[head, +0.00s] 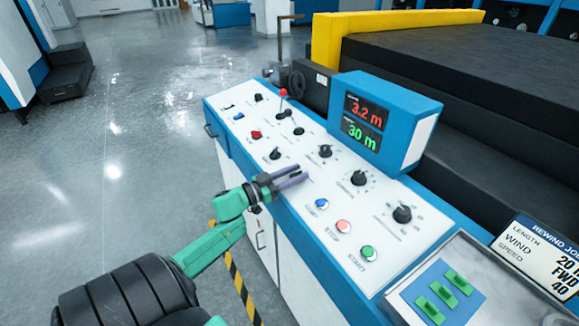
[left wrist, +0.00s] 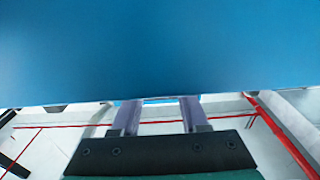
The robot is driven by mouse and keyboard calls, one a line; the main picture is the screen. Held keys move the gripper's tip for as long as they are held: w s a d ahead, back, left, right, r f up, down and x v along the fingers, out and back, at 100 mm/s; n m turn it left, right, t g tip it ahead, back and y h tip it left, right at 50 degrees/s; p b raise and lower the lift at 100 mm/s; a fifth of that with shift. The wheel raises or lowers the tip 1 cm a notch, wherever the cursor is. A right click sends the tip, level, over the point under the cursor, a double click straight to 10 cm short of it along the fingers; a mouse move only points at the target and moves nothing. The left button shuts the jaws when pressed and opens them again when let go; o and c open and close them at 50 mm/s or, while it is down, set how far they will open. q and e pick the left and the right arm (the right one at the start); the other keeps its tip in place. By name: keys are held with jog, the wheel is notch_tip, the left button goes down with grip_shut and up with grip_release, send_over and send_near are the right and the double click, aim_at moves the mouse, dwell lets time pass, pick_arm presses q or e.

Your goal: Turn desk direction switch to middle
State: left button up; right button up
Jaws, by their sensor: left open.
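The control desk (head: 395,265) has a white sloping top with blue edges and carries several black knobs. One black knob (head: 275,154) sits near the front edge, just beyond my gripper. Others are a middle knob (head: 325,151), a knob (head: 358,178) and a large knob (head: 402,214). The labels are too small to tell which is the direction switch, or its setting. My left gripper (head: 300,177) is open and empty by the front edge of the desk. In the left wrist view its two fingers (left wrist: 160,112) point at a blurred blue surface (left wrist: 160,50). My right gripper is out of view.
A blue display box (head: 385,120) reads 3.2 m and 30 m. Blue, red and green buttons (head: 343,227) lie on the desk's near part. A red-tipped lever (head: 283,95) stands up farther back. A sign (head: 540,260) stands at right. Open floor (head: 130,110) lies left.

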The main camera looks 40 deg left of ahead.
pick_arm(q)
jog(key=b+v, duration=0.1)
jog(key=v, duration=1.3)
jog(key=shift+s, duration=0.2)
jog(key=shift+f, duration=0.1)
jog(key=s+a+f+n+g+y, duration=0.1)
jog(key=s+f+n+g+y, duration=0.25)
jog(key=f, duration=1.05)
jog(key=s+a+f+n+g+y, duration=0.2)
jog(key=s+f+g+y, duration=0.15)
jog(key=f, duration=1.05)
jog(key=s+d+f+m+g+h, duration=0.1)
jog(key=s+d+f+m+g, duration=0.3)
jog(key=s+d+f+g, duration=0.5)
jog(key=s+d+f, duration=1)
jog(key=d+f, duration=0.1)
jog(key=f, duration=0.2)
jog(key=shift+f+g+h, duration=0.2)
jog(key=shift+g+h, duration=0.1)
jog(key=shift+g, duration=0.1)
jog(key=shift+d+m, duration=0.1)
jog(key=shift+m, duration=0.15)
